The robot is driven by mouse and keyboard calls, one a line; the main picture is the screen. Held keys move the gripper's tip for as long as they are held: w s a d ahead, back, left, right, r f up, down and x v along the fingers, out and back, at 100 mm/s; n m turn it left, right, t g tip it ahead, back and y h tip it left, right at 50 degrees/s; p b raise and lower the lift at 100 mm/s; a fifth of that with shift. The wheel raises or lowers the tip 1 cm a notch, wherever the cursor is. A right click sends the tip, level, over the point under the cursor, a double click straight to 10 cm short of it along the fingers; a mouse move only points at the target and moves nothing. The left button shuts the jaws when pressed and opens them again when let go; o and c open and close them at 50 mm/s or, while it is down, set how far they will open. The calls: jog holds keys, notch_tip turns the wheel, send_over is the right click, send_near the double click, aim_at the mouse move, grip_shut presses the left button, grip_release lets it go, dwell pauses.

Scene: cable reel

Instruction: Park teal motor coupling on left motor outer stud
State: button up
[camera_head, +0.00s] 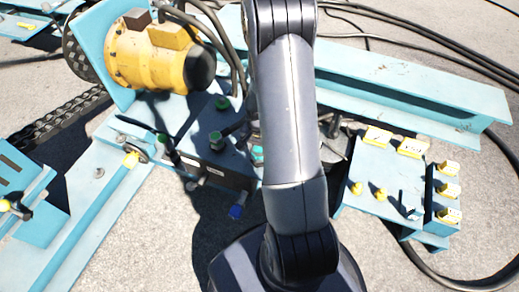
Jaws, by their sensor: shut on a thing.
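The yellow motor (155,55) with a black end sits on a light-blue mount at the upper left. The motor's outer stud is not clearly distinguishable.
A light-blue stand (375,165) with yellow pegs and yellow-tagged brackets is at the right. A long blue beam (410,95) runs behind it. Dark hoses pass above and beside my arm. A chain (60,120) lies at the left. Bare concrete shows at the lower right.

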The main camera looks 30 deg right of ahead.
jog(key=shift+f+b, duration=0.35)
jog(key=shift+f, duration=0.1)
jog(key=o, duration=1.2)
jog(key=shift+r, duration=0.1)
notch_tip(320, 180, up, 11)
jog(key=p, duration=0.2)
jog(key=shift+p, duration=0.3)
